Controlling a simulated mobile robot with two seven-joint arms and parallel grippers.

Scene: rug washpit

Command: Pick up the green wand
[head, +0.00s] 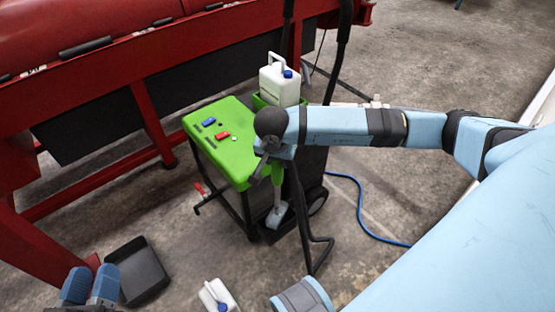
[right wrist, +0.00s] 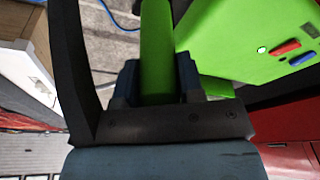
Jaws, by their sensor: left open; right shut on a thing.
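The green wand (head: 277,174) stands upright at the front right corner of the green-topped cart (head: 235,160), with a pale lower end near the cart's base. My right gripper (head: 268,162) reaches in from the right and is shut on the wand; its jaws are partly hidden by my wrist in the head view. In the right wrist view the green wand (right wrist: 157,40) runs between the two fingers of my right gripper (right wrist: 157,82). My left gripper (head: 90,284) is open and empty at the bottom left of the head view, away from the wand.
A white jug with a blue cap (head: 279,82) stands behind the cart top. Another white jug (head: 217,296) and a black dustpan-like tray (head: 137,270) are on the floor. A black hose (head: 302,215) hangs beside the wand. A red machine frame (head: 150,122) stands left.

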